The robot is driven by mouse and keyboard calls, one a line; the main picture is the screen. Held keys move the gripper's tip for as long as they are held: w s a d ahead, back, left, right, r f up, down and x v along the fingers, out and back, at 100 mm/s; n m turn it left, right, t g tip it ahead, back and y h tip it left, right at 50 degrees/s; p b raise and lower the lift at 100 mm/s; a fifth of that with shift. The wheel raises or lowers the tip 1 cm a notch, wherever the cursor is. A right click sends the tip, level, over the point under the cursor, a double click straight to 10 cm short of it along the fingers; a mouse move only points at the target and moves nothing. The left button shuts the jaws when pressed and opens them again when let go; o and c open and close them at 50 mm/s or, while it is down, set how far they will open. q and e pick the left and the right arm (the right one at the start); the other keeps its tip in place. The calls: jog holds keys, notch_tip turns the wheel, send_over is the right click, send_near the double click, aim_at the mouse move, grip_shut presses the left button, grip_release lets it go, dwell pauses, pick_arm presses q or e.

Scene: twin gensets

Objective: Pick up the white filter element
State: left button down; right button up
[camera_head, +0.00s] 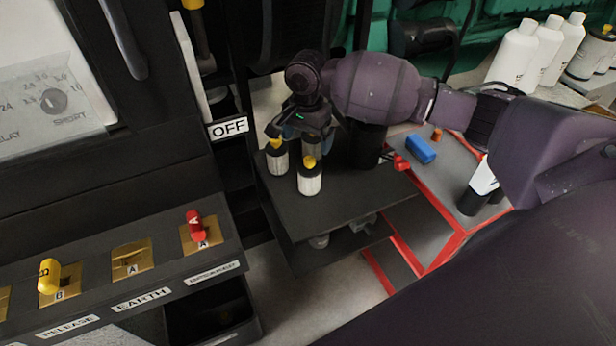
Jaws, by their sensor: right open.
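Small white-and-dark cylinders with yellow tops stand upright on a dark shelf. The front one (310,180) is the clearest, another (277,160) is to its left, and a third (312,146) is partly hidden behind. I cannot tell which of them, if any, is the white filter element. My right gripper (290,133) is open and points down just above and behind the cylinders. I cannot tell whether it touches one. A white piece (484,178) shows on the red-edged trolley at the right, partly hidden by my right arm. My left gripper is out of view.
The dark shelf (345,215) has bare room at its front. The red-edged trolley (440,250) holds a blue block (420,149) and a black cylinder (470,201). White bottles (513,55) stand at the back right. A switch panel (120,290) is at the lower left.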

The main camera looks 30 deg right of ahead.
notch_tip(320, 180, down, 5)
jog(key=shift+d+b, duration=0.1)
jog(key=shift+b, duration=0.2)
jog(key=f, duration=0.3)
jog(key=d+f, duration=0.1)
jog(key=f, duration=0.1)
jog(key=shift+b, duration=0.3)
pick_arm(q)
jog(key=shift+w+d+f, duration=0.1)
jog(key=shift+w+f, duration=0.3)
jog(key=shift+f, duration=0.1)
pick_arm(e)
jog(key=shift+r, duration=0.1)
jog(key=c, duration=1)
jog(key=shift+w+r, duration=0.1)
jog(key=shift+r, duration=0.35)
notch_tip(320, 180, up, 19)
jog(key=p, duration=0.2)
pick_arm(q)
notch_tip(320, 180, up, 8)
jog(key=p, duration=0.6)
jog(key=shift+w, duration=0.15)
pick_arm(e)
notch_tip(320, 180, up, 5)
send_over(310, 158)
